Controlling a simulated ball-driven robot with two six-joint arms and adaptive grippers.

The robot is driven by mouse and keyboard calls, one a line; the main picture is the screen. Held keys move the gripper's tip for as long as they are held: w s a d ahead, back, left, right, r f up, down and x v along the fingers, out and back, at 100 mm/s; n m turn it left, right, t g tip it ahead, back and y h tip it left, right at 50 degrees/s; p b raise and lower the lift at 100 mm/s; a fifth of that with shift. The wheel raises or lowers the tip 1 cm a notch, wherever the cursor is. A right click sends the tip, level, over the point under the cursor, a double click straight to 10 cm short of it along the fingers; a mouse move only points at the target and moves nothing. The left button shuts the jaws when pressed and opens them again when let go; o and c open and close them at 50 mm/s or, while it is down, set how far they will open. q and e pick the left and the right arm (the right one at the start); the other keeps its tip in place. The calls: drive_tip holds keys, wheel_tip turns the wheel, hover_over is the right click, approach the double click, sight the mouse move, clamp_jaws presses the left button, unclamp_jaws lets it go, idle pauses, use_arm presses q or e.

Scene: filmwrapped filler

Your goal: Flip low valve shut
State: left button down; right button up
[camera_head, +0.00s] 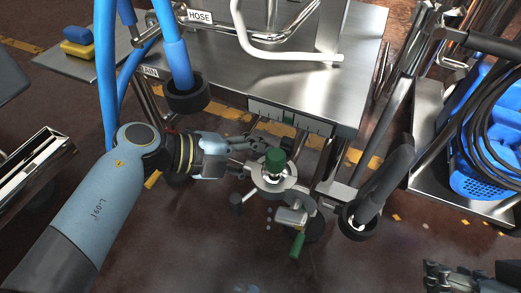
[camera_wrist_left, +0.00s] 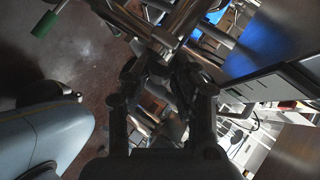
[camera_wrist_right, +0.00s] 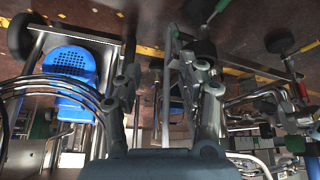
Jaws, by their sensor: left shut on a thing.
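A steel valve assembly stands below the front edge of the steel table. It has an upright green knob (camera_head: 275,160) and, lower down, a lever with a green grip (camera_head: 297,245) that points down toward the front. A green grip also shows at the upper left of the left wrist view (camera_wrist_left: 43,24). My left gripper (camera_head: 262,146) is just behind and left of the green knob. In the left wrist view its fingers are closed at a steel pipe part (camera_wrist_left: 160,38); the exact contact is hidden. My right gripper (camera_head: 432,277) is at the lower right, apart from the valve, fingers spread and empty.
The steel table (camera_head: 350,70) bears HOSE and DRAIN labels. Blue hoses (camera_head: 172,50) hang at its left. A blue basket (camera_head: 485,160) with black hoses stands at the right. A black-wheeled frame (camera_head: 360,220) is right of the valve. The front floor is mostly clear.

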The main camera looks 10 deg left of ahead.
use_arm(q)
drive_tip(key=shift+r+y+p, duration=0.25)
drive_tip(key=shift+y+p, duration=0.15)
drive_tip(key=shift+p, duration=0.6)
drive_tip(key=shift+w+m+y+p, duration=0.1)
drive_tip(key=shift+m+y+p, duration=0.25)
drive_tip(key=shift+p, duration=0.65)
drive_tip(key=shift+f+m+y+p, duration=0.25)
drive_tip(key=shift+f+y+p, duration=0.5)
drive_tip(key=shift+p, duration=0.4)
drive_tip(key=shift+a+f, duration=0.1)
drive_tip(key=shift+f, duration=0.2)
drive_tip(key=c, duration=1.1)
unclamp_jaws()
use_arm(e)
drive_tip(key=s+d+f+g, duration=0.2)
drive_tip(key=s+g, duration=0.2)
drive_tip(key=s, duration=0.1)
drive_tip(key=shift+s+d+f+h, duration=0.15)
drive_tip(key=shift+s+h, duration=0.15)
use_arm(q)
drive_tip(key=v, duration=1.2)
drive_tip(key=shift+s, duration=0.2)
